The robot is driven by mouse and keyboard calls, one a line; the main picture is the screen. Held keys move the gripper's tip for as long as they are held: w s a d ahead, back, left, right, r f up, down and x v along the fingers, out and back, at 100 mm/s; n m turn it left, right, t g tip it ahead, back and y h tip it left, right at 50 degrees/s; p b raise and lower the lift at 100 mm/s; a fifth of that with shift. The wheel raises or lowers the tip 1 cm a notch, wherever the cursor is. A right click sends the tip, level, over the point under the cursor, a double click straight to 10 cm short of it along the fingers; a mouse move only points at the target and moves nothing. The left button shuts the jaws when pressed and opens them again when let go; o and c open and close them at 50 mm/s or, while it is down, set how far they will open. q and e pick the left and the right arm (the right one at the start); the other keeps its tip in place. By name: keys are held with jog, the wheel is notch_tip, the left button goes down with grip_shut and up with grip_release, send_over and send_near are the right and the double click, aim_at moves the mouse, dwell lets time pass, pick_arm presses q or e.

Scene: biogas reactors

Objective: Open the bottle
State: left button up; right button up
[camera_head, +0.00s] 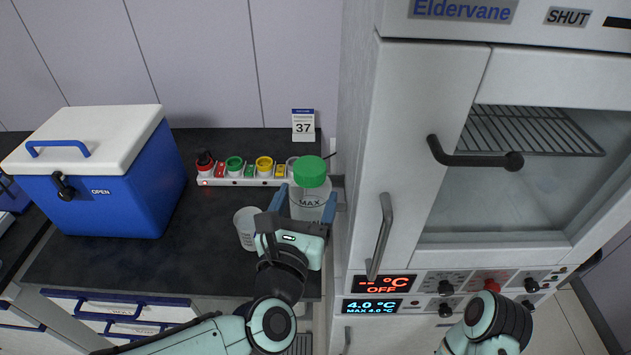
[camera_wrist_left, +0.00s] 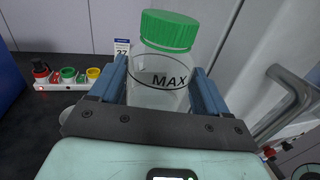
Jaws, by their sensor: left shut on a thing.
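A clear bottle (camera_head: 308,204) with a "MAX" mark and a green cap (camera_head: 310,171) stands upright on the dark counter, beside the white cabinet. The cap is on the bottle. My left gripper (camera_head: 305,202) is shut on the bottle's body, with one blue finger on each side below the cap. In the left wrist view the bottle (camera_wrist_left: 158,88) is between the two fingers, with its green cap (camera_wrist_left: 168,31) above them. My right arm shows at the lower right of the head view, in front of the cabinet; its fingers are not visible.
A white cup (camera_head: 246,228) stands just left of my left gripper. A power strip (camera_head: 243,182) with several coloured plugs lies behind. A blue cooler (camera_head: 100,185) with a white lid is at the left. The cabinet (camera_head: 400,150) with protruding handles closes off the right side.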

pick_arm(q)
jog(key=v, duration=0.6)
jog(key=shift+s+b, duration=0.1)
jog(key=shift+b, duration=0.25)
jog(key=o, duration=0.8)
jog(key=c, duration=0.9)
